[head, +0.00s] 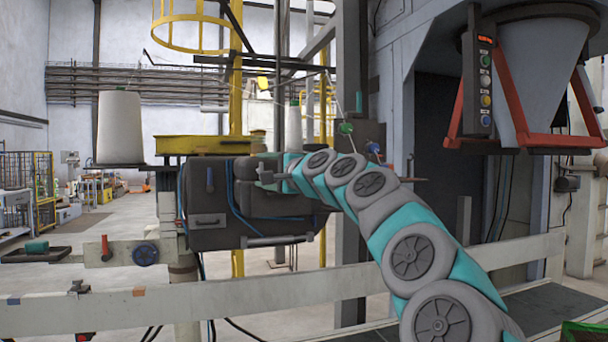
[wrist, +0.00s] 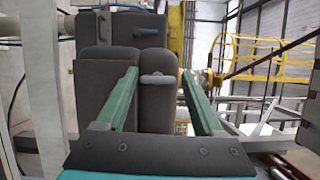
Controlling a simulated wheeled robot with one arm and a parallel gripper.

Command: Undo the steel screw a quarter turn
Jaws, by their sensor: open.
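In the wrist view, a pale grey winged screw head (wrist: 158,80), which looks like the steel screw, sits on the dark padded housing (wrist: 98,75). My gripper (wrist: 160,72) is open, its two green fingers reaching forward on either side of the screw head in the picture. The gap between them looks empty, and I see no contact with the screw. How far the fingertips are from it is hard to tell. In the head view, my arm reaches to the dark housing (head: 208,225); the gripper is small there and the screw cannot be made out.
A pale rail (head: 230,289) crosses in front of the housing. A white cone (head: 119,128) stands on a shelf. Blue cables run over the housing. A red-framed hopper (head: 540,75) hangs at right.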

